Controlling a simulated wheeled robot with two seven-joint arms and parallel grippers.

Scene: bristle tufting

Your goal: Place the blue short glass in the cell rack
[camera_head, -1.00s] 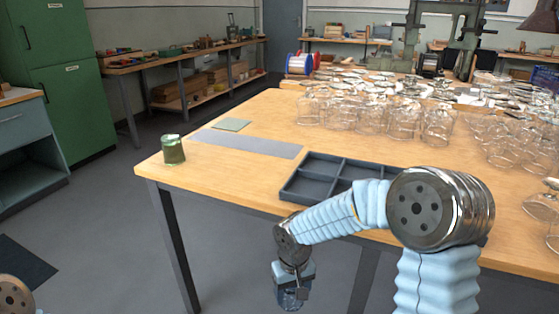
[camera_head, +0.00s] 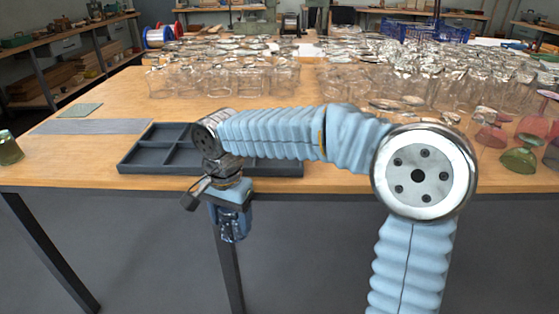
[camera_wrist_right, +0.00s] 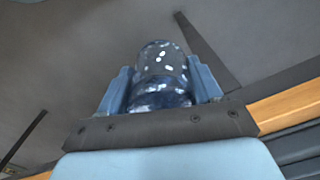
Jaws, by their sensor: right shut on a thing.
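The blue short glass (camera_head: 233,224) is dark blue and see-through. My right gripper (camera_head: 231,205) is shut on it and holds it in front of the table's front edge, over the floor. In the right wrist view the glass (camera_wrist_right: 161,75) sits between the two light blue fingers of the gripper (camera_wrist_right: 161,88). The cell rack (camera_head: 142,166) is a dark grey tray with several cells near the table's front edge. My right arm and wrist hide part of the rack. The cells that show look empty. My left gripper does not show.
A green glass (camera_head: 9,149) stands at the table's left edge. A grey strip (camera_head: 93,127) and a green square (camera_head: 81,110) lie behind it. Several clear glasses (camera_head: 220,82) crowd the table's back. Pink and green glasses (camera_head: 518,160) stand at the right.

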